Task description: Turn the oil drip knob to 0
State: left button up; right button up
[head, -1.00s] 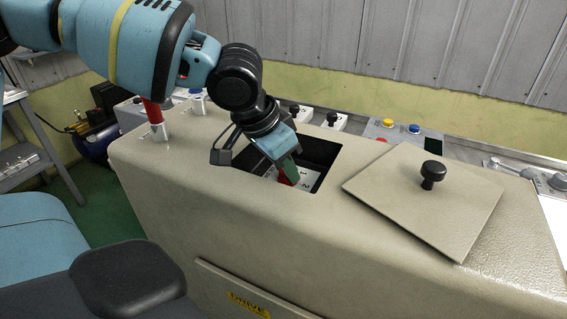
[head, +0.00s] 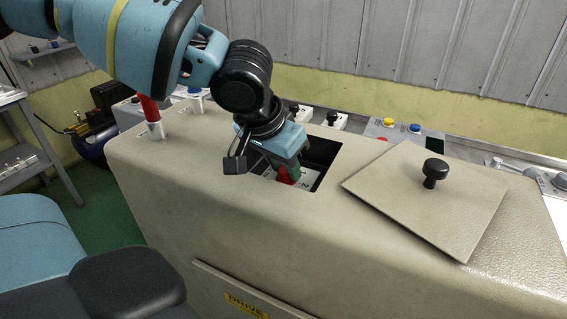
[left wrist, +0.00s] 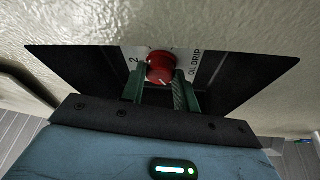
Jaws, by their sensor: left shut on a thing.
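The red oil drip knob (left wrist: 161,68) sits on a white labelled plate (left wrist: 190,60) inside a dark square opening in the machine top. In the left wrist view the plate reads "OIL DRIP" at the right and "2" at the left. My left gripper (left wrist: 160,88) reaches down into the opening, its green fingers shut on the knob, one on each side. In the head view the knob (head: 284,175) is partly hidden by my left gripper (head: 290,170). A pale pointer mark shows on the knob's face in the left wrist view. My right gripper is not in view.
The square cover plate (head: 425,215) with a black knob lies on the machine top (head: 240,220), right of the opening. The front of the machine top is clear.

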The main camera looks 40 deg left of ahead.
pick_arm(q)
jog(key=o, duration=1)
jog(key=shift+f, duration=0.1)
jog(key=shift+p+v, duration=0.75)
jog(key=shift+v, duration=3.2)
